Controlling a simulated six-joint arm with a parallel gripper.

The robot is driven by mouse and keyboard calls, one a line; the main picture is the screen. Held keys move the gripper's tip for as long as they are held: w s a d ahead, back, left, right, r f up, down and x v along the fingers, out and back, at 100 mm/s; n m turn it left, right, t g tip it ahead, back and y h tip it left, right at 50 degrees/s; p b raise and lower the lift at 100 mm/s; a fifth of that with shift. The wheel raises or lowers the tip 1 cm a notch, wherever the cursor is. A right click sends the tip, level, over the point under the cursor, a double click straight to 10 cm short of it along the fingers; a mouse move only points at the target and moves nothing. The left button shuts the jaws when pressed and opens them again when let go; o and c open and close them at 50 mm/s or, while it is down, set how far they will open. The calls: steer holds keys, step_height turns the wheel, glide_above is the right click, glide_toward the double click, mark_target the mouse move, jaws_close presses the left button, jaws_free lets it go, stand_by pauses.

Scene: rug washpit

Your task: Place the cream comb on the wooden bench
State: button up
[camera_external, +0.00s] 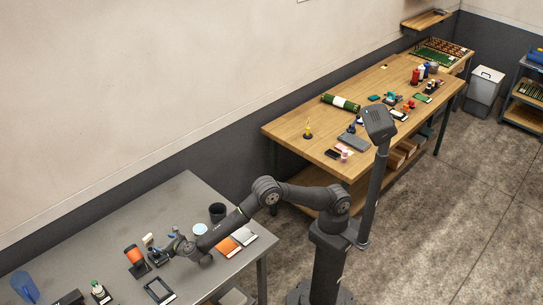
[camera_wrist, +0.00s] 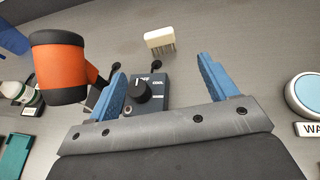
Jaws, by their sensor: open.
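The cream comb (camera_wrist: 159,40) lies on the grey metal table, its dark teeth pointing toward my gripper in the wrist view. In the external view the comb (camera_external: 148,239) is a small pale block near the wall side of the grey table. My gripper (camera_wrist: 160,72) is open with nothing between its blue fingers, and the comb is apart from it, beyond the fingertips. In the external view my gripper (camera_external: 172,244) is low over the grey table, close to the comb. The wooden bench (camera_external: 300,118) stands at the upper right, with a clear stretch of top at its near left end.
A black box with a dial (camera_wrist: 150,94) sits below and between my fingers. An orange and black cylinder (camera_wrist: 60,68) stands left of the gripper. A blue-topped round item (camera_wrist: 308,92) lies to the right. The bench bears a green roll (camera_external: 340,103) and several small items.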

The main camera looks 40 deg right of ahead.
mark_target(148, 237)
steer(key=x, duration=1.4)
steer(key=shift+w+a, duration=0.1)
steer(key=shift+w, duration=0.15)
steer(key=c, duration=1.2)
steer(key=shift+o, duration=0.2)
steer(key=shift+r, duration=0.1)
step_height(148, 237, up, 4)
steer(key=shift+w+r, duration=0.1)
steer(key=shift+r, duration=0.05)
steer(key=w+d+r, duration=0.4)
steer(key=d+r, duration=0.2)
steer(key=d, duration=0.5)
steer(key=shift+r, duration=0.25)
